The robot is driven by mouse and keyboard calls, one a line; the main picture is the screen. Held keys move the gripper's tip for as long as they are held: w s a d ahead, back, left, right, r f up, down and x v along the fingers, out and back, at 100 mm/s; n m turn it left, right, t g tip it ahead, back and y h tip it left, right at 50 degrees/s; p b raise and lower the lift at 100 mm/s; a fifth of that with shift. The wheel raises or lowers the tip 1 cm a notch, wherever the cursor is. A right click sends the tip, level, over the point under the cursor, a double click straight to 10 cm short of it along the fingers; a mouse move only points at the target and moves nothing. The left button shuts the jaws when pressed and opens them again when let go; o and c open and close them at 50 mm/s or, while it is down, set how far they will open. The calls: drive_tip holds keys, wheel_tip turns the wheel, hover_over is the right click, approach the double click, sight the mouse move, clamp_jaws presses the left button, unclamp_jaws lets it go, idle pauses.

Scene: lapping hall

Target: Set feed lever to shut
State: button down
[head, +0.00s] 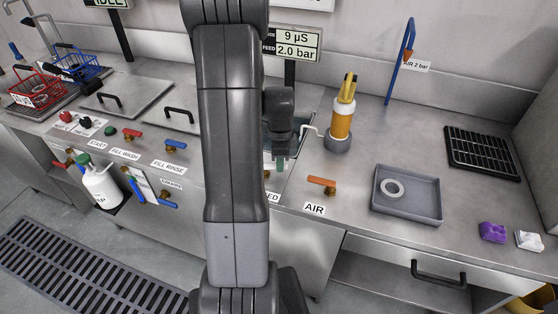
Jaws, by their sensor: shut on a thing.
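My gripper (281,160) points down at the counter's front edge, just right of my upright arm link. It is shut at a small green part (281,167), which I take to be the feed lever's handle. A label (272,198) ending in "ED" sits just below it, its first letters hidden by my arm. The lever's pivot and most of its length are hidden, so I cannot tell its angle.
The orange AIR lever (322,181) is close on the right. A yellow-topped bottle (341,118) stands behind it, and a grey tray (437,211) with a white ring (392,188) lies farther right. A display (291,44) reads FEED 2.0 bar.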

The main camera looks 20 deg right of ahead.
drive_tip(key=shift+s+a+m+b, duration=0.2)
drive_tip(key=shift+s+m+b, duration=0.15)
drive_tip(key=shift+m, duration=0.65)
drive_tip(key=shift+s+a+m+b, duration=0.2)
drive_tip(key=shift+s+m, duration=0.2)
drive_tip(key=shift+m, duration=0.6)
drive_tip(key=c, duration=1.3)
unclamp_jaws()
drive_tip(key=shift+r, duration=0.1)
wheel_tip(320, 180, up, 14)
drive_tip(key=shift+f, duration=0.15)
wheel_tip(320, 180, down, 14)
